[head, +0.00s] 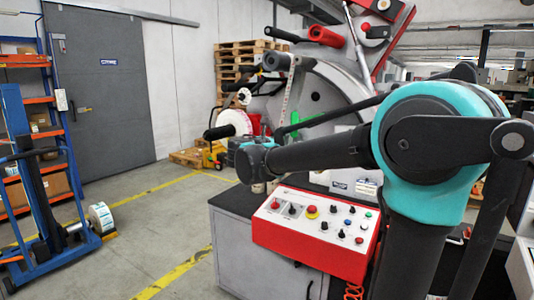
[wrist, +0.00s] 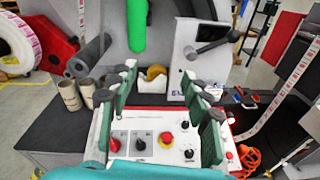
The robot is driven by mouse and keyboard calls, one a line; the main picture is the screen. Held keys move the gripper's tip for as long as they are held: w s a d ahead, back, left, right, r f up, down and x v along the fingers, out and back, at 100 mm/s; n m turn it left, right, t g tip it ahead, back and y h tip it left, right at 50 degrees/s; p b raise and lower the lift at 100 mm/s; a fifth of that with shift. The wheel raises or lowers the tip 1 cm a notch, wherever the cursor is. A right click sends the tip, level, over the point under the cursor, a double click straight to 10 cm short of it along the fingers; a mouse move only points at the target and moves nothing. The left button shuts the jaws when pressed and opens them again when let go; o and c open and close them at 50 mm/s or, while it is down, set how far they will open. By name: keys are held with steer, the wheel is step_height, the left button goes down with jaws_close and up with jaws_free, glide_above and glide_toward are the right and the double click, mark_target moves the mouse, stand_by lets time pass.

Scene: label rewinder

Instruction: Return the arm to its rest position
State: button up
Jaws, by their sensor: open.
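My gripper (wrist: 160,115) is in the wrist view with its two green-padded fingers wide apart and nothing between them. It is above the red and white control panel (wrist: 150,140) of the label rewinder. In the head view my arm reaches from the right towards the left, in front of the rewinder (head: 325,95) and above its panel (head: 315,228). The wrist end of the arm shows there, but the fingertips are hidden or too small to make out.
Cardboard cores (wrist: 70,94) stand on the dark worktop left of the panel. A green roller (wrist: 137,25) and a grey roller (wrist: 88,55) jut out nearby. A blue lift trolley (head: 40,190) stands at the left; the floor between is clear.

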steer(key=s+d+f+m+g+y, duration=0.1)
steer(key=s+d+f+m+g, duration=0.1)
steer(key=s+d+f+m, duration=0.45)
steer(key=s+d+f+m+g+y, duration=0.1)
steer(key=s+d+f+m+g, duration=0.15)
steer(key=f, duration=0.65)
steer(key=s+d+f+m+g+y, duration=0.25)
steer(key=s+f+m, duration=0.2)
steer(key=f, duration=0.25)
steer(key=s+a+f+m+g+y, duration=0.1)
steer(key=s+a+f+m+y, duration=0.1)
steer(key=s+f+m, duration=0.4)
steer(key=s+a+f+m+g+y, duration=0.1)
steer(key=s+f+m+y, duration=0.3)
steer(key=s+f+m, duration=0.3)
steer(key=s+f, duration=0.3)
steer(key=s, duration=0.1)
steer(key=shift+s+a+f, duration=0.25)
steer(key=shift+a+f, duration=0.15)
